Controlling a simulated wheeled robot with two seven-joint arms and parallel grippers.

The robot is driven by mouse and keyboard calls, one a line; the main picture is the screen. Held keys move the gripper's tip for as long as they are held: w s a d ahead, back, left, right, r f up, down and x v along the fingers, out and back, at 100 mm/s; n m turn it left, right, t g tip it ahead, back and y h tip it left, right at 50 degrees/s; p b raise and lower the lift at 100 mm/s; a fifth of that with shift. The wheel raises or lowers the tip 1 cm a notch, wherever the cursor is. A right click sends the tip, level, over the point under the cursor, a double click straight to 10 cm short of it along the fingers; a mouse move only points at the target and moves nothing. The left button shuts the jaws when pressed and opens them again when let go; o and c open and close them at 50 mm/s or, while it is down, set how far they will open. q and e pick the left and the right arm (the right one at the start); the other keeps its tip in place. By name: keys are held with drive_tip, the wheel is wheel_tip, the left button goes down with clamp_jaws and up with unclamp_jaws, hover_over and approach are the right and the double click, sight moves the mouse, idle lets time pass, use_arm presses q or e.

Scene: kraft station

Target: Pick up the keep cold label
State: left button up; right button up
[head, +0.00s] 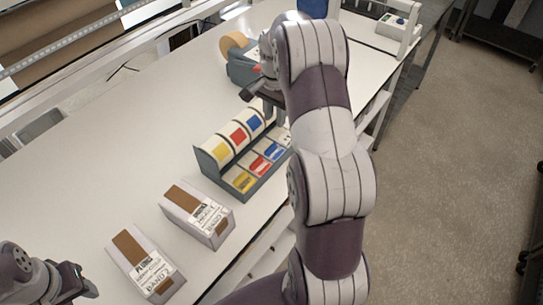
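A grey label dispenser (208,167) stands on the white table with several rolls marked yellow, red and blue. Printed labels lie along its front: a yellow one (243,182), a red one (260,165) and a blue one (274,152). The print is too small to read, so I cannot confirm which is the keep cold label; blue is the likeliest by colour. My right gripper (274,112) points down over the dispenser's far end, partly hidden by my arm; its finger opening is unclear. My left gripper (80,285) is at the lower left, away from the dispenser, its opening unclear.
Two boxes with brown tape and printed labels, one nearer (147,265) and one farther (198,215), stand on the white table (120,190). A tape dispenser (238,65) is behind my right gripper. The table's left middle is clear. Shelving runs below its right edge.

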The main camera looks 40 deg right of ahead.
sight(273, 147)
wheel_tip(273, 147, down, 4)
drive_tip(key=shift+r+b, duration=0.25)
drive_tip(key=shift+b, duration=0.35)
drive_tip(key=shift+w+a+f+p, duration=0.25)
drive_tip(key=shift+a+f+p, duration=0.35)
drive_tip(key=shift+f+p, duration=0.4)
drive_tip(key=f, duration=0.1)
drive_tip(key=f+p, duration=0.1)
drive_tip(key=f, duration=0.2)
drive_tip(key=shift+s+d+p, duration=0.3)
drive_tip(key=shift+d, duration=0.05)
drive_tip(key=shift+f, duration=0.2)
drive_tip(key=shift+w, duration=0.1)
drive_tip(key=shift+a, duration=0.15)
drive_tip(key=shift+c, duration=0.9)
clamp_jaws()
use_arm(q)
drive_tip(key=shift+w+a+r, duration=0.15)
drive_tip(key=shift+a+r, duration=0.05)
drive_tip(key=shift+a, duration=0.05)
